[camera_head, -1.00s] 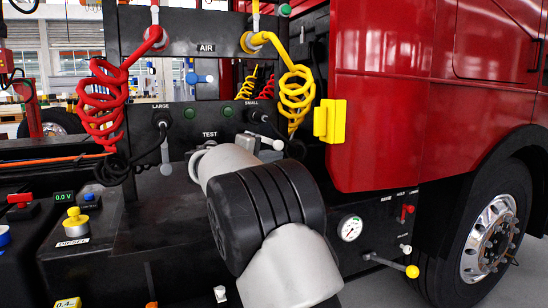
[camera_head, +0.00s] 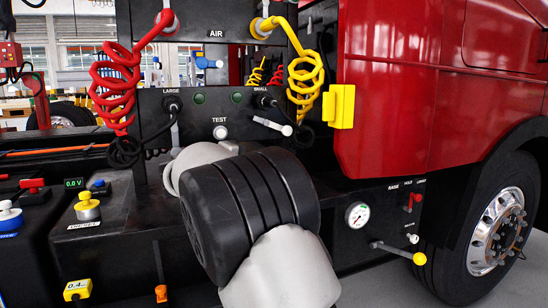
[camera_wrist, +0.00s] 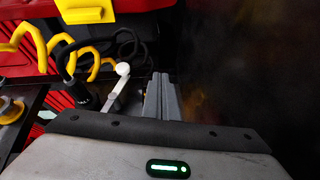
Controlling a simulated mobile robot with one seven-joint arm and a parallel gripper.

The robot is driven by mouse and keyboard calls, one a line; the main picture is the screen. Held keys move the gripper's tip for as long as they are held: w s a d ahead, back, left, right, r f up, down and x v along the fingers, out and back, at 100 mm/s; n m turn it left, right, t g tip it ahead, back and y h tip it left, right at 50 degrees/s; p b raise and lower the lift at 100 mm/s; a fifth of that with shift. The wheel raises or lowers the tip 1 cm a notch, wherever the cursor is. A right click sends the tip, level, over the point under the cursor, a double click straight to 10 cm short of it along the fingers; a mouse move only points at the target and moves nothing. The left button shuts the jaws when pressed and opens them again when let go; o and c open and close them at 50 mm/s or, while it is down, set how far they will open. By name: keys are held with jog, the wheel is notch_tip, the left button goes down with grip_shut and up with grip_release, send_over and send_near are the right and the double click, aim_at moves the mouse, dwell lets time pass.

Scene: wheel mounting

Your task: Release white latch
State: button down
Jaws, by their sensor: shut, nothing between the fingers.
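A white latch lever (camera_head: 272,125) lies by the black plug marked SMALL on the dark panel, slanting down to the right. The white lever also shows in the wrist view (camera_wrist: 118,84), with a round knob at its upper end, just left of my gripper. A second pale lever (camera_head: 173,135) hangs down under the plug marked LARGE. My gripper (camera_wrist: 160,97) is shut and empty, its grey fingers together beside the white lever with a small gap visible in the picture. In the head view my arm hides my gripper.
A red coiled hose (camera_head: 117,85) and a yellow coiled hose (camera_head: 304,78) hang in front of the panel. Black cables loop close to the white lever. A yellow block (camera_head: 339,106) sticks out from the red cab (camera_head: 405,95) at right. A round TEST button (camera_head: 220,132) sits between the plugs.

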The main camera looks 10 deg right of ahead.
jog(key=shift+v, duration=1.05)
jog(key=shift+f, duration=0.2)
jog(key=shift+r, duration=0.1)
